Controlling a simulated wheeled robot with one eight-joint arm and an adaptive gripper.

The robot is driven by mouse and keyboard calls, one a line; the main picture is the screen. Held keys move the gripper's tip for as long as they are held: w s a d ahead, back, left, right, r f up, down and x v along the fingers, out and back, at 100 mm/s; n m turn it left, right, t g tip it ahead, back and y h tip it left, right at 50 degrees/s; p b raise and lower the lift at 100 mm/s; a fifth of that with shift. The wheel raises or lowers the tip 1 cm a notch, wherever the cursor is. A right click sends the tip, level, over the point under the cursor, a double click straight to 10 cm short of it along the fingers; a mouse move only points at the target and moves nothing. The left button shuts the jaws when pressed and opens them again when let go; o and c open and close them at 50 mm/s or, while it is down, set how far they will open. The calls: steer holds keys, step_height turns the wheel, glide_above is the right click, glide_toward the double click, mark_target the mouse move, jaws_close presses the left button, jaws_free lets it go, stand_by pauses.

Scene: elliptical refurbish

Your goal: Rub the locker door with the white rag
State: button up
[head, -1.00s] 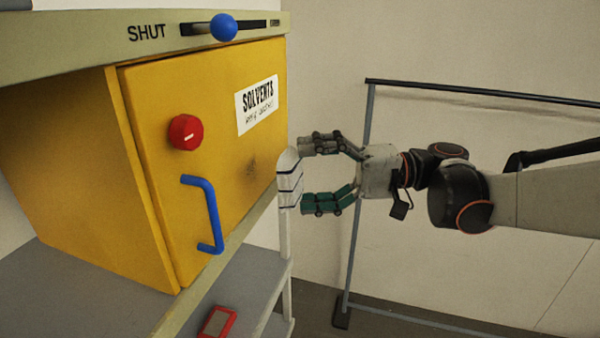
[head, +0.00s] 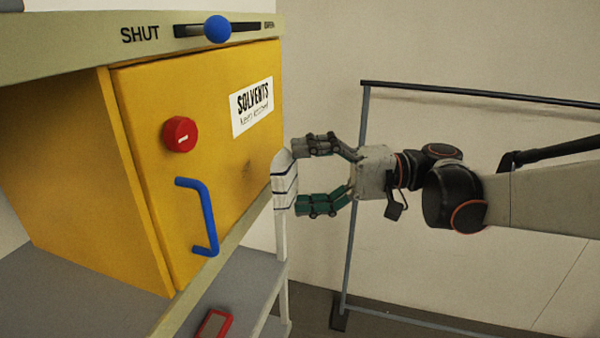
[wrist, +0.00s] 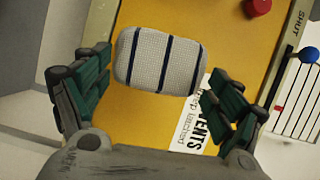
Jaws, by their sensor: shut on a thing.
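The yellow locker door (head: 225,185) is closed, with a SOLVENTS label (head: 252,106), a red knob (head: 180,134) and a blue handle (head: 206,215). My gripper (head: 300,176) is shut on the white rag (head: 283,180), which has dark stripes, at the door's right side. In the wrist view the rag (wrist: 160,60) lies in front of the yellow door (wrist: 150,125), between the fingers. I cannot tell if the rag touches the door.
A beam above the door carries a blue slider ball (head: 218,29) in a slot beside the word SHUT. A red-framed object (head: 215,324) lies on the grey lower shelf (head: 250,285). A metal rail frame (head: 365,130) stands behind my arm.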

mark_target(241, 173)
steer(key=shift+w+a, duration=0.3)
steer(key=shift+a, duration=0.55)
steer(key=shift+w+a, duration=0.3)
steer(key=shift+a, duration=0.55)
steer(key=shift+w+a, duration=0.3)
steer(key=shift+a, duration=0.55)
steer(key=shift+w+a+b, duration=0.3)
steer(key=shift+a, duration=0.65)
steer(key=shift+w+d+b, duration=0.1)
steer(key=shift+w+d, duration=0.15)
steer(key=shift+w, duration=0.35)
steer(key=shift+w+d+b, duration=0.15)
steer(key=shift+w+d, duration=0.1)
steer(key=shift+w, duration=0.4)
steer(key=shift+w+d+b, duration=0.1)
steer(key=shift+w+d, duration=0.15)
steer(key=shift+w, duration=0.35)
steer(key=shift+a, duration=0.1)
steer(key=shift+s+a, duration=0.25)
steer(key=shift+s, duration=0.35)
steer(key=shift+s+a, duration=0.2)
steer(key=shift+s, duration=0.45)
steer(key=shift+s+a, duration=0.25)
steer(key=shift+s, duration=0.35)
steer(key=shift+d, duration=0.15)
